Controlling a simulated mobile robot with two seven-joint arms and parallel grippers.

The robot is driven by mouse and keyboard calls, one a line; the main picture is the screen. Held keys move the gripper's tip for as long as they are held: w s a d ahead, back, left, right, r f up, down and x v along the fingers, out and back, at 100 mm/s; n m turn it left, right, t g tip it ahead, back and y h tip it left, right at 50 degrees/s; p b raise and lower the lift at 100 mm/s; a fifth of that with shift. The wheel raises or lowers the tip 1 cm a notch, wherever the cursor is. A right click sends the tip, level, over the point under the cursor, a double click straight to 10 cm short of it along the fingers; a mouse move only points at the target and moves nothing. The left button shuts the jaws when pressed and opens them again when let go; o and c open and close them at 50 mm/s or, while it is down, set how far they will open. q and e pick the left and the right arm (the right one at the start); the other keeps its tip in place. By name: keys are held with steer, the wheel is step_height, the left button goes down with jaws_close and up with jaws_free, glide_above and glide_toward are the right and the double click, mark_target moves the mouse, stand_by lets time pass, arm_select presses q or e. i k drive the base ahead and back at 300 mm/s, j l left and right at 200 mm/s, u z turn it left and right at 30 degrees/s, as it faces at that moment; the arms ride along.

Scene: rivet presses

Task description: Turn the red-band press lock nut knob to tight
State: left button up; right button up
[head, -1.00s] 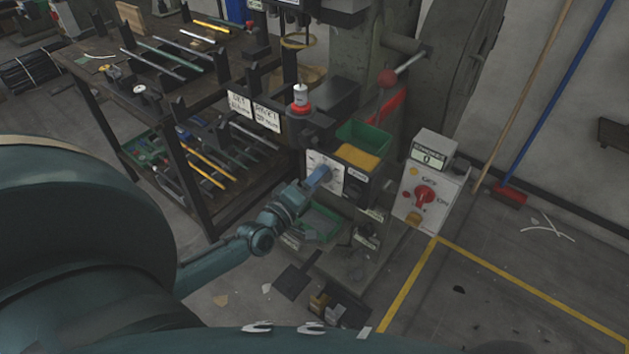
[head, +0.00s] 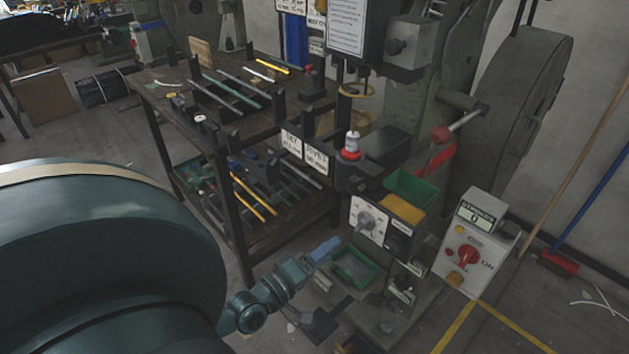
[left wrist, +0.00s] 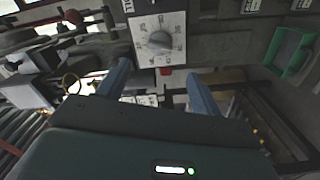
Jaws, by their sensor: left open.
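The press (head: 350,185) has a red band (head: 351,154) around a white-topped spindle. On its front, a grey round knob (head: 366,221) sits on a white plate with markings around it. The knob (left wrist: 160,40) also shows in the left wrist view, straight ahead beyond the fingertips. My left gripper (head: 328,249) is below and left of the plate in the head view, apart from the knob. In the left wrist view its two blue fingers (left wrist: 158,68) are spread with nothing between them. The marking at which the knob points is too small to read surely. My right gripper is out of view.
A green bin with yellow contents (head: 408,192) sits above the plate; another green tray (head: 354,268) is below it. A control box with a red knob (head: 467,256) stands at right. A rack table (head: 262,130) with rods is at left. A broom (head: 558,262) leans at right.

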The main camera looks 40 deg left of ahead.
mark_target(394, 244)
steer(key=k+j, duration=0.1)
steer(key=k, duration=0.9)
